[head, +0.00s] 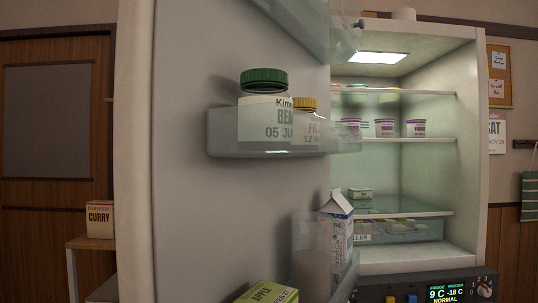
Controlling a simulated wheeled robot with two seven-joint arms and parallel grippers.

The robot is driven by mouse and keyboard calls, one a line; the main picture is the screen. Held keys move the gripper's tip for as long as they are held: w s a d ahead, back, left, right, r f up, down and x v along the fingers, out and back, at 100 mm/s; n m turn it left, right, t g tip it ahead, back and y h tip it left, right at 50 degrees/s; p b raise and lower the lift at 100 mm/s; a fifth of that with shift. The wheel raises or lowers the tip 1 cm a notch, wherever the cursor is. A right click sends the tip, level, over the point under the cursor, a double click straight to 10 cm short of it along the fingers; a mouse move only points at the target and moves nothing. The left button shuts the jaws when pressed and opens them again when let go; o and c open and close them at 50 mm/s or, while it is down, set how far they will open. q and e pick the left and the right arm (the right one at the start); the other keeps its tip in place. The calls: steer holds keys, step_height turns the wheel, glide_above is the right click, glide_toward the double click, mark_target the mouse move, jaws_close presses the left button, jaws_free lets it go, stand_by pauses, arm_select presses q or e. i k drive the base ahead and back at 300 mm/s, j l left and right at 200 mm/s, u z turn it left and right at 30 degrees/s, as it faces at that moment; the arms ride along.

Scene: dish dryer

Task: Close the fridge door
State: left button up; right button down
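The fridge door (180,200) stands open in the head view and fills the left middle, its inner side with shelves facing me. The lit fridge interior (420,165) shows to its right. The door's middle shelf (225,145) holds a green-lidded jar (264,115) and a yellow-lidded jar (304,125). A milk carton (337,235) stands in a lower door bin (310,262). A green carton (265,294) shows at the bottom edge. Neither of my grippers is in view.
Inside, purple-rimmed cups (384,127) stand on a shelf, with a clear drawer (400,231) below. A control panel (430,292) with knobs and a display is at the lower right. A curry box (100,219) sits on a wooden stand (90,243) left of the door.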

mark_target(198, 219)
steer(key=i+j+z, duration=0.1)
steer(key=j+z, duration=0.4)
steer(key=j, duration=0.2)
steer(key=j+z, duration=0.5)
steer(key=j, duration=0.25)
steer(key=k+j+z, duration=0.15)
steer(key=j+z, duration=0.35)
steer(key=j, duration=0.65)
steer(key=k+j, duration=0.2)
steer(key=j, duration=0.2)
steer(key=k+j+u, duration=0.1)
steer(key=j, duration=0.25)
steer(key=k+j, duration=0.25)
steer(key=k, duration=0.15)
